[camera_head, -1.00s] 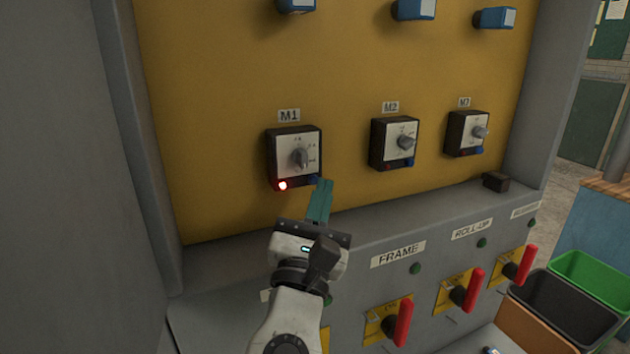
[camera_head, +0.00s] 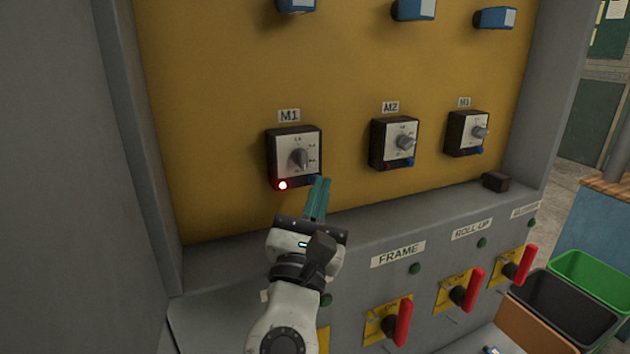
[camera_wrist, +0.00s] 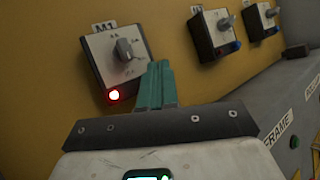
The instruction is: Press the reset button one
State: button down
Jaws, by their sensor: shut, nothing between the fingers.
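The M1 box (camera_head: 292,140) is on the yellow panel, with a grey dial (camera_head: 299,158) and a glowing red light (camera_head: 283,185) at its lower left. A blue button (camera_head: 312,180) at its lower right is partly covered by my fingertips in the head view. My gripper (camera_head: 321,184) is shut and empty, its teal fingers pointing up at that lower right corner. In the wrist view the fingers (camera_wrist: 158,68) cover the box's lower right, hiding the blue button. The red light (camera_wrist: 114,95) shows left of them. I cannot tell whether the fingertips touch the button.
Boxes M2 (camera_head: 386,130) and M3 (camera_head: 459,128) sit to the right, unlit. Below are a sloped grey console (camera_head: 345,250) with red levers (camera_head: 404,320). A small dark block (camera_head: 496,181) rests on the ledge. Bins (camera_head: 590,280) stand at lower right.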

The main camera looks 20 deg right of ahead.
jog(key=shift+w, duration=0.45)
dwell(0.5)
jog(key=shift+s, duration=0.1)
jog(key=shift+s+p, duration=0.35)
jog(key=shift+s, duration=0.4)
jog(key=s+p, duration=0.1)
jog(key=s, duration=0.4)
jog(key=shift+p, duration=0.4)
dwell(0.6)
